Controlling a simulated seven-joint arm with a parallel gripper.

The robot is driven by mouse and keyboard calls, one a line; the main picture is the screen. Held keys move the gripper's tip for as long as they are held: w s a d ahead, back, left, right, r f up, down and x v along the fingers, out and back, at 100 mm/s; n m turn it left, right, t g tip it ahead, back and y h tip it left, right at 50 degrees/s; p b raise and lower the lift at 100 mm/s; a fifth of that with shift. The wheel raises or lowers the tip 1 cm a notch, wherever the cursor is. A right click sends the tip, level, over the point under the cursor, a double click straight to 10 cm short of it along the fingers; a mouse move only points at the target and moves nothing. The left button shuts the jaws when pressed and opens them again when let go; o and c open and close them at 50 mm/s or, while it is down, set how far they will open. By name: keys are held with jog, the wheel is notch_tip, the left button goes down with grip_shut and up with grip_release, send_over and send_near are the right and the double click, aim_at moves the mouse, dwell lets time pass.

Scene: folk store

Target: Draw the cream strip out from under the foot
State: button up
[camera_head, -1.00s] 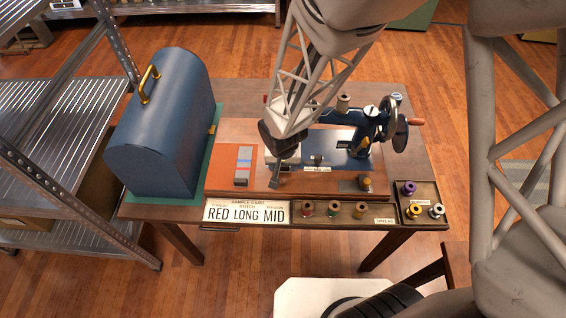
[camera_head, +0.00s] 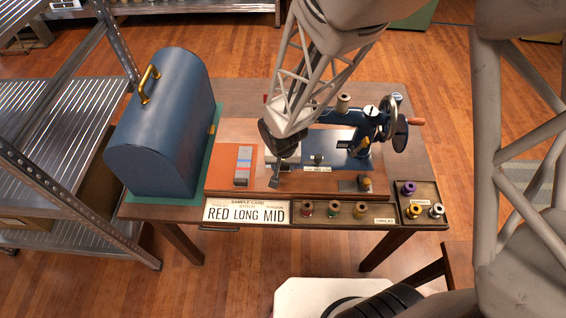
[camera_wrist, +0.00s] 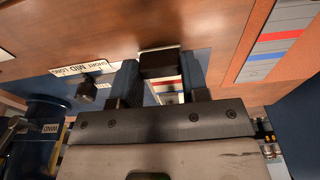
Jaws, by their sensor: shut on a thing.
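My gripper (camera_head: 274,178) is low over the left part of the sewing machine's wooden base (camera_head: 230,187), with its fingers closed together on something. In the wrist view, my gripper (camera_wrist: 160,85) has a dark block (camera_wrist: 160,62) between its fingers. A pale cream strip (camera_wrist: 168,88) with red and blue stitch lines shows between the fingers behind that block. The blue sewing machine (camera_head: 372,125) stands to the right of my gripper. Its presser foot is hidden by my arm, so I cannot tell whether the strip is under it.
An orange panel (camera_head: 222,165) with a striped sample lies left of my gripper. A blue domed case (camera_head: 165,120) stands further left. A card reading RED LONG MID (camera_head: 246,212) and a tray of spools (camera_head: 333,222) line the front edge. A stitch knob (camera_wrist: 88,91) shows in the wrist view.

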jog(key=shift+s, duration=0.2)
jog(key=shift+s, duration=4.5)
jog(key=shift+r, duration=0.1)
jog(key=shift+r, duration=2.9)
jog(key=shift+a, duration=0.1)
